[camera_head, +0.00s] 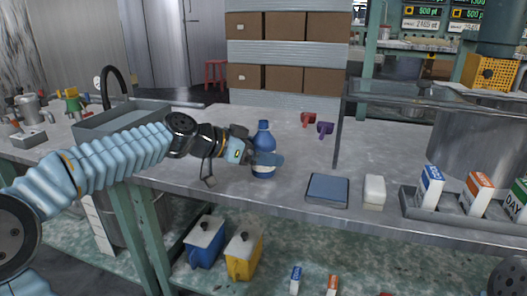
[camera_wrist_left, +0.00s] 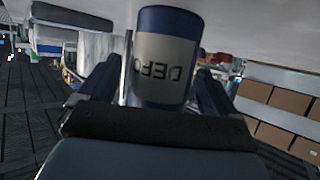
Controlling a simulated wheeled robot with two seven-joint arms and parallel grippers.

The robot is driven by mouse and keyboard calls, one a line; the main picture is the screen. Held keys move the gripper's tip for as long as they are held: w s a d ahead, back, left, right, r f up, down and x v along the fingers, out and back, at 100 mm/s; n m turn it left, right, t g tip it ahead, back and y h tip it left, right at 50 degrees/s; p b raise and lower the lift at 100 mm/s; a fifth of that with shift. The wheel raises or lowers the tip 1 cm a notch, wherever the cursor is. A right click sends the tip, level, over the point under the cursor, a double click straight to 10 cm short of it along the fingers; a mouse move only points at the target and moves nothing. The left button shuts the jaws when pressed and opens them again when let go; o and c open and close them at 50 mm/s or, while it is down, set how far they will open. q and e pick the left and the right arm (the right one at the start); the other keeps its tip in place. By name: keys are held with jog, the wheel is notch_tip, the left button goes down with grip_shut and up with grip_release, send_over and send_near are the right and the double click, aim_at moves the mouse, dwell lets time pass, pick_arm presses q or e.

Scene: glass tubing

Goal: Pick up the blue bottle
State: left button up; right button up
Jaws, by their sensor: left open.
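The blue bottle (camera_head: 264,139) stands upright on the grey table (camera_head: 300,140) near the middle of the head view. Its label and blue body also show in the left wrist view (camera_wrist_left: 163,62), upside down. My left gripper (camera_head: 262,160) reaches in from the left at the bottle's lower half. In the left wrist view its dark fingers (camera_wrist_left: 165,88) stand on either side of the bottle, and the jaws are open. I cannot tell whether a finger touches the bottle. My right gripper does not show.
A blue box (camera_head: 327,188) and a white block (camera_head: 374,190) lie right of the bottle. A tray (camera_head: 455,222) holds cartons farther right. A red and a purple item (camera_head: 325,129) lie behind. A sink (camera_head: 120,120) is at left, and a post (camera_head: 338,135) stands right.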

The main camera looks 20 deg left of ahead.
pick_arm(q)
jog(key=shift+w+d, duration=0.1)
jog(key=c, duration=1.1)
jog(key=shift+c, duration=0.2)
